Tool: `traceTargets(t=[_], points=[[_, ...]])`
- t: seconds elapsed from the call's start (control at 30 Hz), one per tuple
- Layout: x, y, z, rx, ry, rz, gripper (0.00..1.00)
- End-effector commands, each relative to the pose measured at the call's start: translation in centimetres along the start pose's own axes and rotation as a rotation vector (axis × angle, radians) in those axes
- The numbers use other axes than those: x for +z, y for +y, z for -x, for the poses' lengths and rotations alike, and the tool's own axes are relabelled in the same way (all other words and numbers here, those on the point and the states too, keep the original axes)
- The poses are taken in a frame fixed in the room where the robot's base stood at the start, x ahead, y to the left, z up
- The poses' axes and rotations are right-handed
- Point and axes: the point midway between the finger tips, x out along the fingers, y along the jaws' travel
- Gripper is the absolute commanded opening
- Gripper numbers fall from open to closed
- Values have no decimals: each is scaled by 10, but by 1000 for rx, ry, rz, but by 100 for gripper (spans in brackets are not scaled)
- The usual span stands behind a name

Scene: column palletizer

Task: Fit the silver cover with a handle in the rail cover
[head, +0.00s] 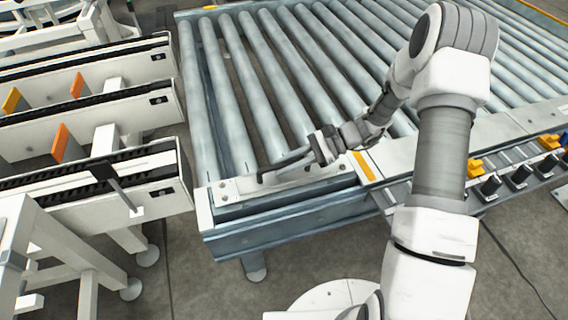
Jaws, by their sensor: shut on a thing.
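My gripper (318,152) is over the front left part of the roller conveyor, just above its front rail. It is shut on the silver cover (286,165), a small grey piece whose handle is at the jaws. The cover reaches left from the jaws, low over the rail cover (228,190), the pale strip along the conveyor's front edge. The cover's outline blends with the rail. I cannot tell whether it touches the rail cover or is seated in it.
Rollers (232,110) fill the conveyor behind the gripper. A yellow stripe (363,166) marks the rail to the right. White machine beams (120,180) stand at the left, with a floor gap between. Yellow blocks (474,166) and black fittings line the right front edge.

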Motion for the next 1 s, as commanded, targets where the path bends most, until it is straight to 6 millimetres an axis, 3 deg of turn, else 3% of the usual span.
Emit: traceTargets(t=[1.0], points=[[-6, 1, -3, -1, -3, 3, 0]])
